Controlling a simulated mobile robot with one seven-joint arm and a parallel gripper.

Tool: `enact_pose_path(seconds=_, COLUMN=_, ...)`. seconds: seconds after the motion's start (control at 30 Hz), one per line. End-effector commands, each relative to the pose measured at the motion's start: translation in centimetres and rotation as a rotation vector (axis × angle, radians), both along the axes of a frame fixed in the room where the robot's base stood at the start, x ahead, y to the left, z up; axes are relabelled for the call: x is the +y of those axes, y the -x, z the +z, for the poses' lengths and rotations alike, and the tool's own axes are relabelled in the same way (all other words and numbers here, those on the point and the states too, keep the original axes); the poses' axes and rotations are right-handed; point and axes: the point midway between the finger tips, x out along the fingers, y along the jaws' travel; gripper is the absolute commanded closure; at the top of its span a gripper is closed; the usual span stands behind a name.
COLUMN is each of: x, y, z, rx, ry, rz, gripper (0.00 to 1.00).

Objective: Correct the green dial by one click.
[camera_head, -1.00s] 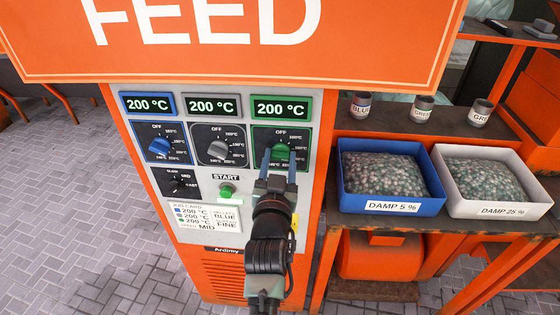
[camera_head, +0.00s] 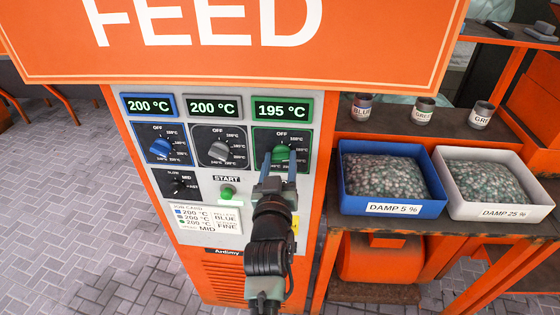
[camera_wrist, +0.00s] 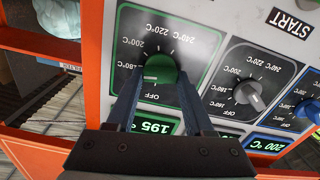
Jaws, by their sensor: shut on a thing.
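The green dial (camera_head: 281,154) is on the right of the orange machine's control panel, and it also shows in the wrist view (camera_wrist: 160,70). My gripper (camera_head: 279,158) reaches it from below in the head view, with one finger on each side of the knob. In the wrist view the two fingers (camera_wrist: 160,84) are shut on the green knob. The green display (camera_head: 281,107) above the dial reads 195 °C. The fingers hide part of the dial's scale.
A blue dial (camera_head: 160,147) and a grey dial (camera_head: 219,150) sit to the left, their displays both reading 200 °C. The green START button (camera_head: 227,191) and a job card (camera_head: 206,217) are below. Blue (camera_head: 392,206) and white (camera_head: 497,208) pellet bins stand to the right.

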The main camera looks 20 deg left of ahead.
Motion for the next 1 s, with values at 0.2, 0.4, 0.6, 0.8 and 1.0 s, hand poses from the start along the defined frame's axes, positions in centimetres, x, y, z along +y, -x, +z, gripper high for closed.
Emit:
enact_pose_path(seconds=0.2, x=0.0, y=0.0, z=-0.1, rx=0.001, ry=-0.001, rz=0.000, gripper=0.18)
enact_pose_path(seconds=0.4, x=0.0, y=0.0, z=0.0, rx=0.001, ry=-0.001, rz=0.000, gripper=0.18)
enact_pose_path(seconds=0.6, x=-0.2, y=0.6, z=0.0, rx=0.001, ry=-0.002, rz=0.000, gripper=0.18)
enact_pose_path(seconds=0.8, x=-1.0, y=3.3, z=-0.2, rx=0.003, ry=-0.002, rz=-0.001, gripper=0.18)
enact_pose_path(seconds=1.0, x=-2.1, y=7.2, z=-0.3, rx=0.004, ry=-0.002, rz=-0.001, gripper=0.18)
